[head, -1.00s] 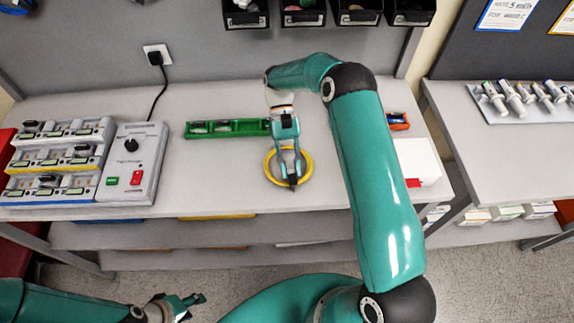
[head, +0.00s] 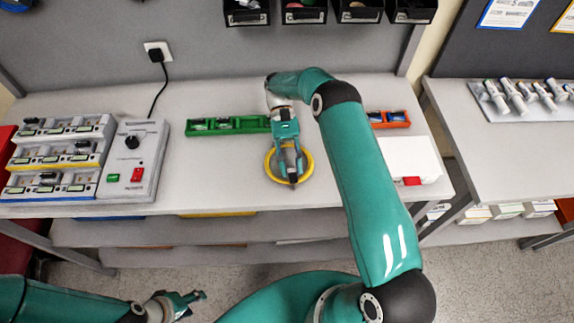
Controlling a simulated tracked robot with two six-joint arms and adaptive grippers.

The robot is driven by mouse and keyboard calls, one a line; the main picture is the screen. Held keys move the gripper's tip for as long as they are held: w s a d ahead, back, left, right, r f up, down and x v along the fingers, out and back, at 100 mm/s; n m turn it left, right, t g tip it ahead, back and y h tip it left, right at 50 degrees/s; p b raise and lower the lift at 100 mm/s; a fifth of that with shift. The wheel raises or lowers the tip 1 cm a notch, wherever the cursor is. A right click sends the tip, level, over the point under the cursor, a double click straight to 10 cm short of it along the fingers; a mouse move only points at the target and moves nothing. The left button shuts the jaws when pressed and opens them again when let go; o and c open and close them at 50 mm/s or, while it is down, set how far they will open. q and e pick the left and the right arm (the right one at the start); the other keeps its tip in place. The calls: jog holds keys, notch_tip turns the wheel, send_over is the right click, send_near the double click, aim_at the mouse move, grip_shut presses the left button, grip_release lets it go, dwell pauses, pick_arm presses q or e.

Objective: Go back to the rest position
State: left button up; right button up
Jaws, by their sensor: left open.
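My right gripper (head: 291,175) points down over the yellow ring (head: 309,168) on the middle of the table. Its fingers overlap the inside of the ring in the picture; I cannot tell whether they touch anything or how far apart they are. My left gripper (head: 192,304) is low at the bottom left, in front of the table and away from all objects. It is open and empty.
The table (head: 200,165) carries a grey control box (head: 125,170) beside a rack of pumps (head: 60,155) at left. A green tray (head: 225,127) stands behind the ring. An orange tray (head: 390,119) and a white box (head: 410,157) are at right, near my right arm.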

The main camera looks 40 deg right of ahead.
jog(key=shift+o, duration=1)
jog(key=shift+r, duration=0.1)
